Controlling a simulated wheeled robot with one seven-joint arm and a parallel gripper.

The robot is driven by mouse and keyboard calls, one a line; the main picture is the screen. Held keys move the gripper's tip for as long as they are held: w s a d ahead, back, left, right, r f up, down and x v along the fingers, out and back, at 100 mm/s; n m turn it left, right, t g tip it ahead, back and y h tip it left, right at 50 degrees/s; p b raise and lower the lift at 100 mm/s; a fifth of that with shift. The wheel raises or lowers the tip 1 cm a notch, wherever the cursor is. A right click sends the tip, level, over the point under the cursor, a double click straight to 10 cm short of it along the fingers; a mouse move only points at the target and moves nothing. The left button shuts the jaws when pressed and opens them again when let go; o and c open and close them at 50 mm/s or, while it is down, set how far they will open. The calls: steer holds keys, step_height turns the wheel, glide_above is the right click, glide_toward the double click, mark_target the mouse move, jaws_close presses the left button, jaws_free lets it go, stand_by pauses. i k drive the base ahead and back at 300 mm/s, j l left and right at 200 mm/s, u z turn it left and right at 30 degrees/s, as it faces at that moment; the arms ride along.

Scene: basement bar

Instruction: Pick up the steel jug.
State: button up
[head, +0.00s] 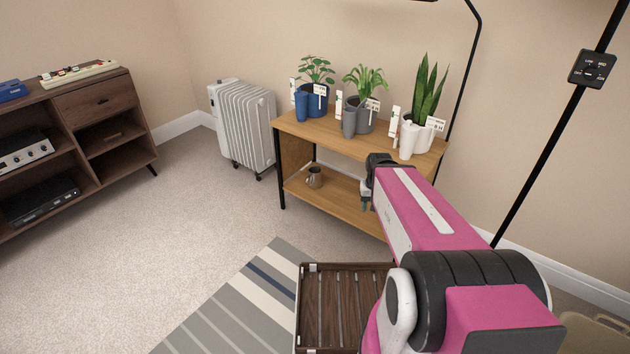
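The stand's top (290,122) bears several potted plants and cups above the jug. A white radiator (246,125) stands to the left. A slatted wooden tray (338,310) is in front, beside a striped rug (230,300). The carpet (200,230) at left is clear.

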mark_target(314, 179)
steer(key=i+j, duration=0.15)
steer(key=j, duration=0.25)
steer(key=i+j, duration=0.15)
steer(key=j, duration=0.25)
steer(key=i+j, duration=0.15)
steer(key=j, duration=0.25)
